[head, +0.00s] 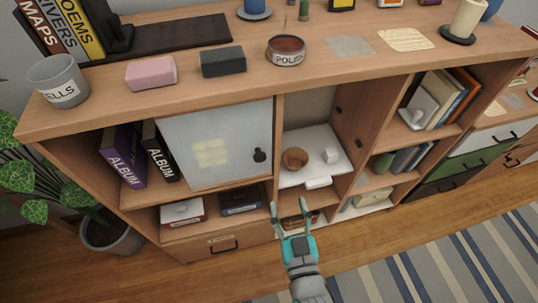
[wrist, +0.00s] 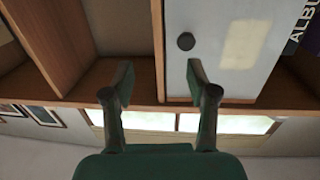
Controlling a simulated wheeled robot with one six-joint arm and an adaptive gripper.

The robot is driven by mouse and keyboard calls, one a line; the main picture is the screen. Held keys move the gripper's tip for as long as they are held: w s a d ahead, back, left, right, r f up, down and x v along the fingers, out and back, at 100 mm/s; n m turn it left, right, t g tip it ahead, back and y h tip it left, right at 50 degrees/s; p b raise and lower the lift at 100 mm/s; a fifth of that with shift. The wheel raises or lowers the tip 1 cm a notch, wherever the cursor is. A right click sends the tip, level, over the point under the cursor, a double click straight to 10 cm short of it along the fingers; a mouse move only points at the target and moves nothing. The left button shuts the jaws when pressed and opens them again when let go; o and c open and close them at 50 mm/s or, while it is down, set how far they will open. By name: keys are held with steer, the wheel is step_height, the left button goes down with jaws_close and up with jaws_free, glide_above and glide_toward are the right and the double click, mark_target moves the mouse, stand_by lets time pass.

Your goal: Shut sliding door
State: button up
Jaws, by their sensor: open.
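The sliding door (head: 212,152) is a pale grey panel with a dark round knob (head: 260,156) near its right edge. It covers part of the left bay of the wooden cabinet, with albums showing to its left. My gripper (head: 290,206) is open and empty, in front of the cabinet, below and right of the knob. In the wrist view, which looks turned over, the door (wrist: 245,60) and knob (wrist: 186,41) lie beyond the open fingers (wrist: 159,75). Neither finger appears to touch the knob.
Right of the door, an open bay has a white shelf (head: 330,142) with a brown bowl (head: 295,159) and a white block. Albums (head: 122,158) stand left. The cabinet top holds a pink block (head: 151,73), a dark block and a tin. A plant (head: 40,175) stands at left.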

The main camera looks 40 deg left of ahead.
steer(key=n+g+y, duration=0.1)
steer(key=y, duration=0.1)
glide_toward(260, 159)
steer(key=x, duration=1)
steer(key=shift+w+a, duration=0.25)
steer(key=shift+w, duration=0.05)
jaws_close()
